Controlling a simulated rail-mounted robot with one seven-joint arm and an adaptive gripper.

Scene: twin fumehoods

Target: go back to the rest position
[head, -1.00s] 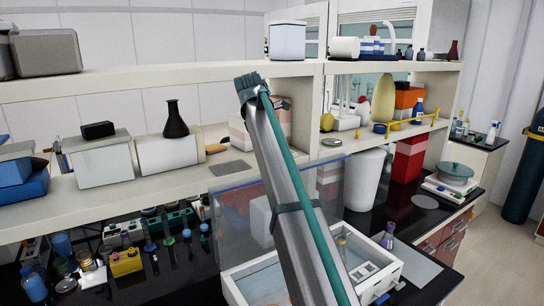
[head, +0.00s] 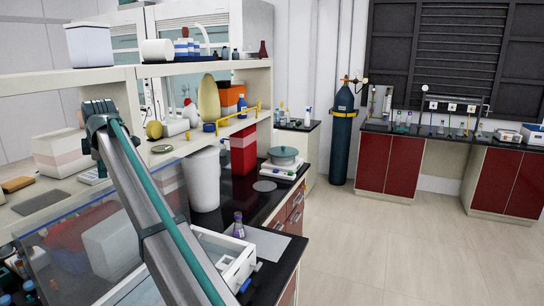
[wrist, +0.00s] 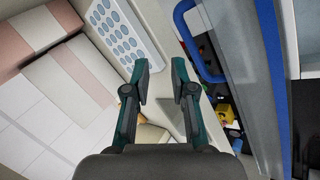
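My gripper (wrist: 160,82) shows in the wrist view with its two teal and black fingers apart and nothing between them. In the wrist view, it hangs over a shelf, beside a white panel with rows of oval buttons (wrist: 125,30) and pink-and-white boxes (wrist: 75,72). In the head view my grey and teal arm rises from the bottom towards the upper left. Its fingers cannot be made out there.
A shelf unit with boxes and bottles stands close around my arm. A clear screen (head: 100,235) and a white tray (head: 225,250) lie near it. A gas cylinder (head: 342,135) and red cabinets (head: 390,165) stand farther right. The floor (head: 400,260) on the right is clear.

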